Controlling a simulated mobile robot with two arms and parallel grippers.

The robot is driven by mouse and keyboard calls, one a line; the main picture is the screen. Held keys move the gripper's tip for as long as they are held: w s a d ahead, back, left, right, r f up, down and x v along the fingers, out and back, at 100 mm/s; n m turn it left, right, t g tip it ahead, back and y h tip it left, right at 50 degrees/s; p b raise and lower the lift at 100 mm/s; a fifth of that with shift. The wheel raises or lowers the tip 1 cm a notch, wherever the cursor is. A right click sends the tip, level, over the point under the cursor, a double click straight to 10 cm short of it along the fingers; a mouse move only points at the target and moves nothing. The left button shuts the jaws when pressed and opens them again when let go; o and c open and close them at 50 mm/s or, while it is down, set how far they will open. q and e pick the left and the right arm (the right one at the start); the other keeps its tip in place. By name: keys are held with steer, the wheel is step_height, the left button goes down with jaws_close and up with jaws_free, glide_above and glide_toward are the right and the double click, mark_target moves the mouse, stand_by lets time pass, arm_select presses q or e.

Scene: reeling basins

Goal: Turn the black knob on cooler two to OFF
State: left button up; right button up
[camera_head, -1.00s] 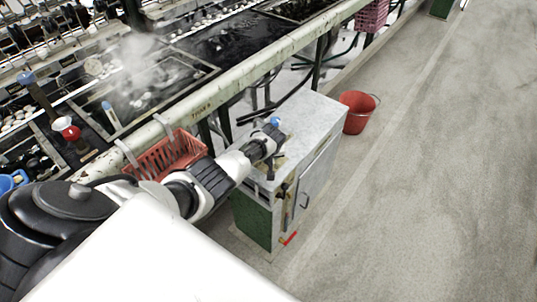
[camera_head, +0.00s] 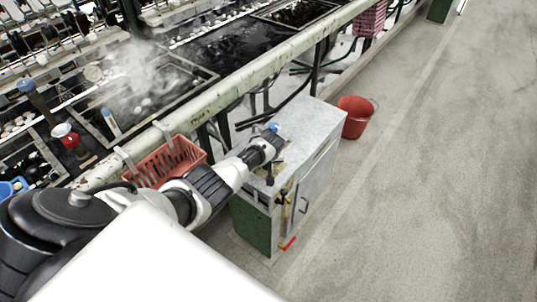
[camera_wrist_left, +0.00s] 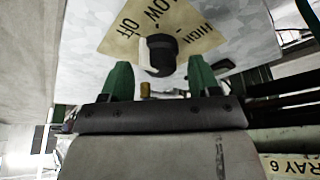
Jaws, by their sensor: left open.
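The black knob (camera_wrist_left: 161,52) shows in the left wrist view on a yellowish label plate (camera_wrist_left: 120,42) marked OFF, LOW and HIGH. A pale part shows at the knob's lower left. The two green fingers of my open left gripper (camera_wrist_left: 161,78) stand to either side, just below the knob in the picture, with nothing seen between them but a small brass-coloured piece. I cannot tell whether they touch the knob. In the head view my left arm reaches over a cabinet with a grey top (camera_head: 315,120) and green side; its wrist hides the knob. My right gripper is out of view.
A red basket (camera_head: 165,163) hangs on the basin rail (camera_head: 235,88) beside my left arm. Steaming basins lie behind it. A red bucket (camera_head: 355,119) stands on the floor behind the cabinet. A red-handled valve (camera_head: 288,243) is low on its front. Floor to the right is clear.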

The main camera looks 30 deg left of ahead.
arm_select(q)
steer(key=p+v, duration=0.3)
steer(key=v, duration=0.7)
steer(key=shift+p, duration=0.35)
